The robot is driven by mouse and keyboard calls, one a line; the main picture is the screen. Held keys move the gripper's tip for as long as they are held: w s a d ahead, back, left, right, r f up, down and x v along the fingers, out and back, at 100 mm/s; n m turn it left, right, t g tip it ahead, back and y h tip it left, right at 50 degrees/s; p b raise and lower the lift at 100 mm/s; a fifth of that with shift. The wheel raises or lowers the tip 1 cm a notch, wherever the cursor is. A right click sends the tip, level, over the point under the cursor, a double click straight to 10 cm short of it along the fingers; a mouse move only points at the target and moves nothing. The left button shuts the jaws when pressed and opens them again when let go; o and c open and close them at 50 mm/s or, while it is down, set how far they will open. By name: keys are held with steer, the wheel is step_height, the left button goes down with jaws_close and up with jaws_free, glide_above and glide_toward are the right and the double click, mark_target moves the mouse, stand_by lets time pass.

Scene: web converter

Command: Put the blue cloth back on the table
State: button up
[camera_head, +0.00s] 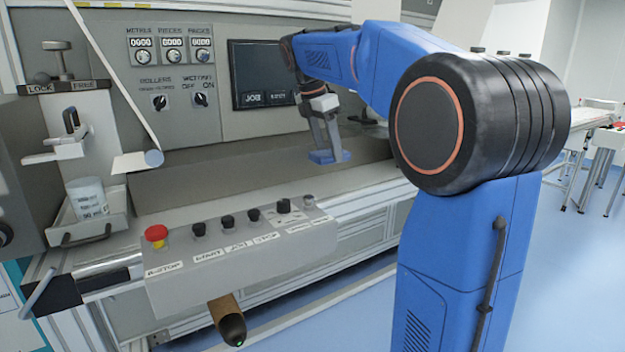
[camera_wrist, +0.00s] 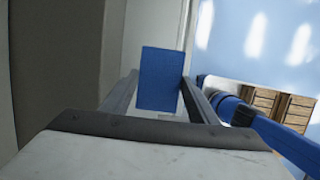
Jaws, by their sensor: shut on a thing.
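My gripper (camera_head: 328,146) is shut on the blue cloth (camera_head: 325,158), in front of the machine's panel and above its grey ledge. In the wrist view the cloth (camera_wrist: 160,80) is a flat blue rectangle between the two fingers (camera_wrist: 160,100). I cannot tell from the head view whether the cloth's underside touches the ledge. A light-topped table (camera_head: 598,112) stands at the far right, apart from the machine, and is partly cut off by the picture's edge.
The control box (camera_head: 235,250) with a red stop button (camera_head: 156,236) juts out at the front. A measuring cup (camera_head: 88,196) sits in a holder at left. A dark screen (camera_head: 262,74) is behind my gripper. Wooden slatted things (camera_wrist: 270,103) lie on the blue floor, which is open at right.

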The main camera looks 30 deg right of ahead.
mark_target(321, 152)
steer(key=f, duration=0.2)
steer(key=shift+w+a+f, duration=0.3)
steer(key=shift+a+f, duration=0.15)
steer(key=shift+f, duration=2.55)
steer(key=shift+f, duration=0.15)
steer(key=o, duration=1)
steer(key=v, duration=1.2)
steer(key=shift+s, duration=0.1)
